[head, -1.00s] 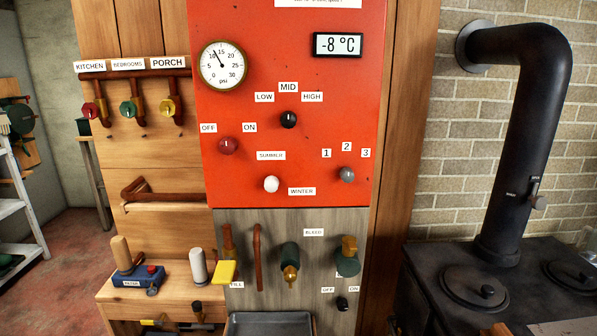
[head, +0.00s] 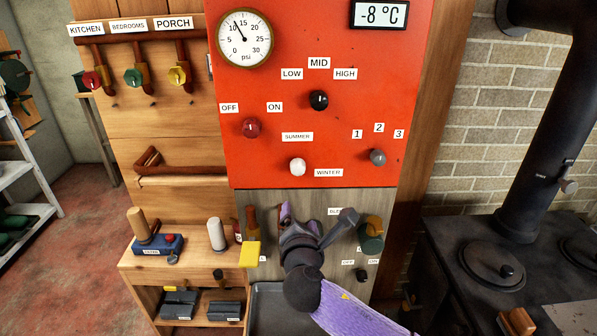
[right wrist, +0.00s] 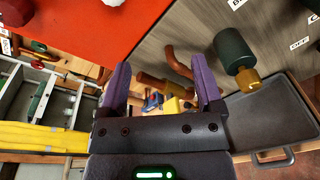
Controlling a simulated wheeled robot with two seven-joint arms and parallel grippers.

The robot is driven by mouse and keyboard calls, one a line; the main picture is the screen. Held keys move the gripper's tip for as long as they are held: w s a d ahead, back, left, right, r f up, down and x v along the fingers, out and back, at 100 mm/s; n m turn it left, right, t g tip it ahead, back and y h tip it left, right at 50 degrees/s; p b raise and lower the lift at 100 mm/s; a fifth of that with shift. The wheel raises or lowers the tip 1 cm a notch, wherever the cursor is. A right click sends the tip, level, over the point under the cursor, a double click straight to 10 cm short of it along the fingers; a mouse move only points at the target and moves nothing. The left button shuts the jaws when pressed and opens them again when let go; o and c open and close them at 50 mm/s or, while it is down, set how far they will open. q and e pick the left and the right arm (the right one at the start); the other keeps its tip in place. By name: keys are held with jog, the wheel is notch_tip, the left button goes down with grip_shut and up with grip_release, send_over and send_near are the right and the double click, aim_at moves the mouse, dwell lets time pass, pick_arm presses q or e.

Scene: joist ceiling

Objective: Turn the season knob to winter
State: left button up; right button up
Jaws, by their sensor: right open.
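The season knob (head: 298,167) is a small white knob low on the red panel (head: 240,170) in the head view. The SUMMER label (head: 297,136) is above it and the WINTER label (head: 328,172) is to its right. The knob's pointer is too small to read. My right gripper (head: 312,213) is below the knob, in front of the grey wood panel, apart from the knob. In the right wrist view its two purple fingers (right wrist: 163,78) are spread with nothing held between them. My left gripper is not in view.
Close to the season knob are a dark red knob (head: 251,127), a black knob (head: 319,100) and a grey knob (head: 377,157). A black stove (head: 450,265) stands at right.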

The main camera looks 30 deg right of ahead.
jog(key=h, duration=0.1)
send_near(298, 171)
jog(key=shift+n+t, duration=0.3)
jog(key=shift+t, duration=0.1)
jog(key=b+x, duration=0.1)
jog(key=x, duration=0.5)
jog(key=b+x, duration=0.1)
jog(key=x, duration=0.2)
jog(key=shift+w+d+f+b, duration=0.1)
jog(key=shift+d+f+b, duration=0.1)
jog(key=shift+f+b, duration=0.15)
jog(key=shift+w+d+r, duration=0.1)
jog(key=shift+w+d, duration=0.2)
jog(key=shift+w, duration=0.25)
jog(key=shift+c, duration=0.3)
grip_shut()
